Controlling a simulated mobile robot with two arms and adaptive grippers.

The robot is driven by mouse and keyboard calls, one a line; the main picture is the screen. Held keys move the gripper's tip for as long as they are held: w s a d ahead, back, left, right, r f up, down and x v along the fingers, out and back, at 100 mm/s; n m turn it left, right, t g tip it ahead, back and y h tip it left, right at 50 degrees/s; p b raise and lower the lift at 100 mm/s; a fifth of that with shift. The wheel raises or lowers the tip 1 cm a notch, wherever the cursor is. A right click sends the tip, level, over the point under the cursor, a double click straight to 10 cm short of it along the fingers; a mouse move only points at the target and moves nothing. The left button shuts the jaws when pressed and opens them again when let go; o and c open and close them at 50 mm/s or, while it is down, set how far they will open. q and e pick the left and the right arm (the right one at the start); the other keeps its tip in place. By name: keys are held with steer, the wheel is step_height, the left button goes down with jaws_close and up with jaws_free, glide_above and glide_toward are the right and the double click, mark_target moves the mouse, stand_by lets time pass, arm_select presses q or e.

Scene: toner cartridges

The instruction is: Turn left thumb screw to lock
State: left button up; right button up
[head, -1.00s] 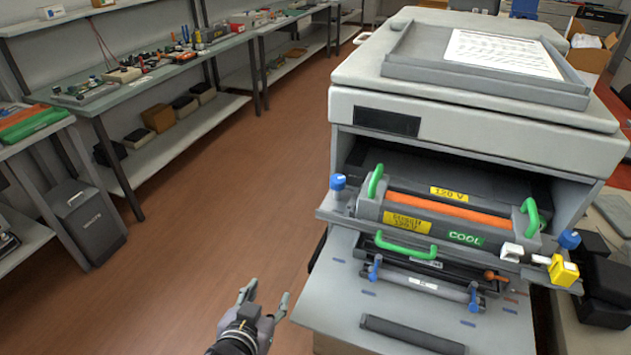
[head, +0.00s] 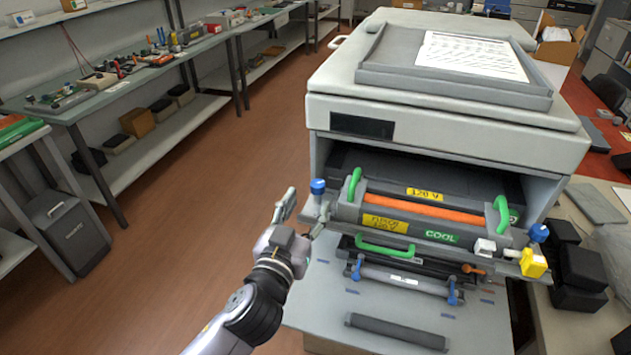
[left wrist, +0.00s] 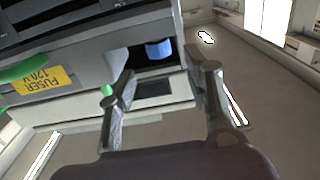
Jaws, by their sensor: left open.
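The left thumb screw (head: 318,187) has a blue knob and stands at the left end of the fuser unit (head: 420,212) in the open printer. In the left wrist view the blue knob (left wrist: 158,49) shows beyond the fingers, between them. My left gripper (head: 302,212) is open and empty, just left of the knob and apart from it. In the left wrist view its two fingers (left wrist: 160,85) are spread. The right thumb screw (head: 538,233), also blue, is at the unit's right end. My right gripper is not in view.
Green handles (head: 384,249) stick out of the fuser unit. A yellow block (head: 533,263) sits at its right end. A pull-out tray (head: 320,312) with a dark roller (head: 397,332) lies below. Open floor (head: 190,230) is to the left.

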mark_target(315, 189)
arm_select(q)
steer(key=p+x, duration=0.1)
steer(key=x, duration=0.5)
jaws_close()
stand_by(0.6)
